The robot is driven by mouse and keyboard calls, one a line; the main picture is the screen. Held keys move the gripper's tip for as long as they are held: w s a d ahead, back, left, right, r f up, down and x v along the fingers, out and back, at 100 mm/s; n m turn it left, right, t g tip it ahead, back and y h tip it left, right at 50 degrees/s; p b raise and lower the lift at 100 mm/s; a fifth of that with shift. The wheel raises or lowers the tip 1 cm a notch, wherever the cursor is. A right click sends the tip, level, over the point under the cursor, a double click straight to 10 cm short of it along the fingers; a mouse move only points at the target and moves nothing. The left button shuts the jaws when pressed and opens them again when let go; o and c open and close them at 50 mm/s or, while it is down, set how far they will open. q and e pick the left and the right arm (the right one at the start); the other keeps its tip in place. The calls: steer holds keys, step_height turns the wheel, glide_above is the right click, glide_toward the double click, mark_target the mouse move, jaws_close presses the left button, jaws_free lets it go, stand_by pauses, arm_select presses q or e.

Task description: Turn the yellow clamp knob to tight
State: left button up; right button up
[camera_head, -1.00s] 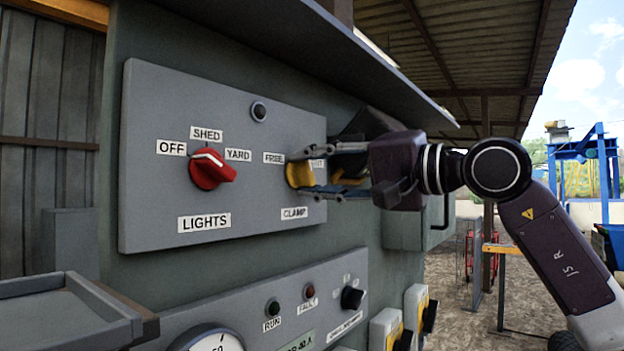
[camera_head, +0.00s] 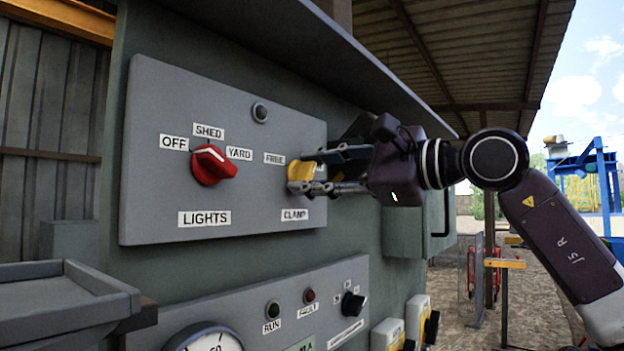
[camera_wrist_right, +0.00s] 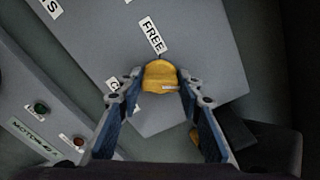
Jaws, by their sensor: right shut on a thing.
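The yellow clamp knob (camera_head: 295,172) is on the grey upper panel (camera_head: 150,110), above the CLAMP label (camera_head: 294,215) and below right of the FREE label (camera_head: 274,158). My right gripper (camera_head: 305,173) comes from the right and is shut on the knob, one finger above it and one below. In the right wrist view the knob (camera_wrist_right: 160,75) sits between the fingertips, with a small white mark on its near face. The FREE label (camera_wrist_right: 152,36) is beyond it. The label right of the knob is mostly hidden by the fingers. My left gripper is out of view.
The red lights knob (camera_head: 212,167) is left on the same panel, with a dark indicator (camera_head: 260,112) above. A lower panel (camera_head: 240,310) carries a gauge, lamps and a black knob (camera_head: 352,304). A sloping hood (camera_head: 300,45) overhangs the panel. A grey tray (camera_head: 70,300) stands at lower left.

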steer(key=m+b, duration=0.1)
steer(key=m, duration=0.4)
steer(key=shift+f+m, duration=0.1)
steer(key=shift+m, duration=0.2)
stand_by(0.4)
steer(key=o, duration=1.2)
steer(key=shift+w, duration=0.1)
steer(key=shift+c, duration=0.2)
steer(key=shift+d, duration=0.1)
steer(key=shift+s+d, duration=0.25)
steer(key=shift+d, duration=0.05)
steer(key=v, duration=1.1)
steer(key=shift+d, duration=0.1)
